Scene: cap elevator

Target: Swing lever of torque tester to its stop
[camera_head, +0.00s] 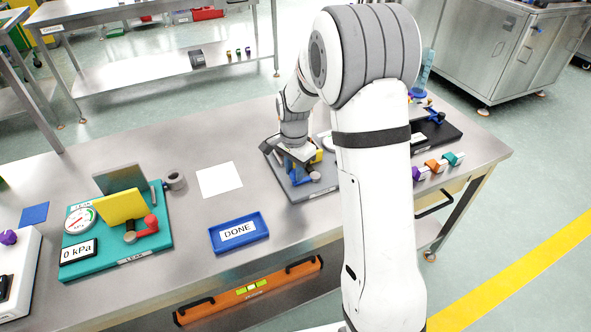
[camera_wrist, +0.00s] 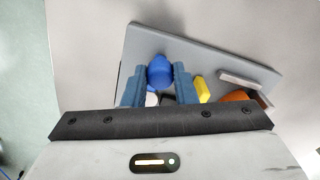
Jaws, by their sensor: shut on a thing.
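The torque tester appears to be the grey plate (camera_head: 323,184) in the middle of the table, partly under my arm; its label is too small to read. It also fills the middle of the wrist view (camera_wrist: 225,56). A blue rounded knob (camera_wrist: 160,68), seemingly the lever's handle, sits between my two fingers in the wrist view. My gripper (camera_wrist: 162,76) is shut on it, a finger on each side. In the head view my gripper (camera_head: 297,171) is low over the plate. The rest of the lever and its stop are largely hidden by my gripper.
A yellow block (camera_wrist: 202,88) and an orange-brown part (camera_wrist: 234,97) are on the plate close to my right finger. A blue DONE tray (camera_head: 239,233) and a teal leak-test board (camera_head: 118,250) stand to the left. A white sheet (camera_head: 220,179) lies flat between.

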